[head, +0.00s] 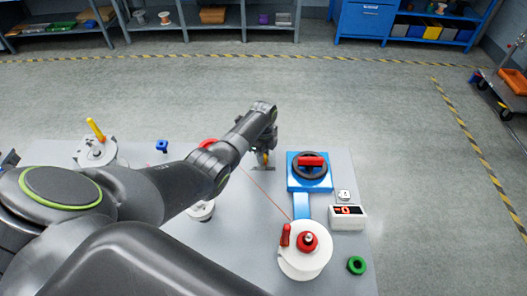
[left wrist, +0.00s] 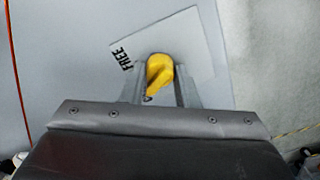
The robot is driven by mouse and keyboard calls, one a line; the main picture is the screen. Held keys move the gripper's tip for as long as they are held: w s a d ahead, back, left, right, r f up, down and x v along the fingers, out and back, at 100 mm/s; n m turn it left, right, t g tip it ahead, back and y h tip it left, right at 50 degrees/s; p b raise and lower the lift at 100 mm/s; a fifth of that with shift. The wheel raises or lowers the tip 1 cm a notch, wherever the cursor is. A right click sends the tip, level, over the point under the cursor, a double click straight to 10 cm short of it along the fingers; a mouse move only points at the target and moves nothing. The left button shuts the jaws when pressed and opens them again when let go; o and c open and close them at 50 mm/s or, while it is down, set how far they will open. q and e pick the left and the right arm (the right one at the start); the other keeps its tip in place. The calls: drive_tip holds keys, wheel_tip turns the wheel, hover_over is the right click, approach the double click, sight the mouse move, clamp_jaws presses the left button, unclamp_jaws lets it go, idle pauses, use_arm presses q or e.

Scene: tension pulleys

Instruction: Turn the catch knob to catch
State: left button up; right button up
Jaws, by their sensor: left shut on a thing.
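The yellow catch knob (left wrist: 158,72) sits on a pale label plate (left wrist: 195,35) in the left wrist view. The word FREE is printed on the plate, left of the knob; a second mark below the knob is mostly hidden. The knob's narrow end points down and slightly left in that view. My left gripper (left wrist: 160,88) is shut on the knob, one finger on each side. In the head view my left gripper (head: 264,152) reaches down at the table's far edge, and a bit of yellow shows between its fingers. My right gripper is not in view.
A red cord (head: 265,191) runs to a white drum (head: 305,262) with a red handle. My arm covers much of the table.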

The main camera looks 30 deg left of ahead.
use_arm(q)
drive_tip(key=shift+n, duration=0.6)
drive_tip(key=o, duration=1)
drive_tip(key=shift+c, duration=0.2)
drive_tip(key=shift+r, duration=0.1)
wheel_tip(320, 180, up, 17)
drive_tip(key=shift+p, duration=0.3)
drive_tip(key=shift+r, duration=0.1)
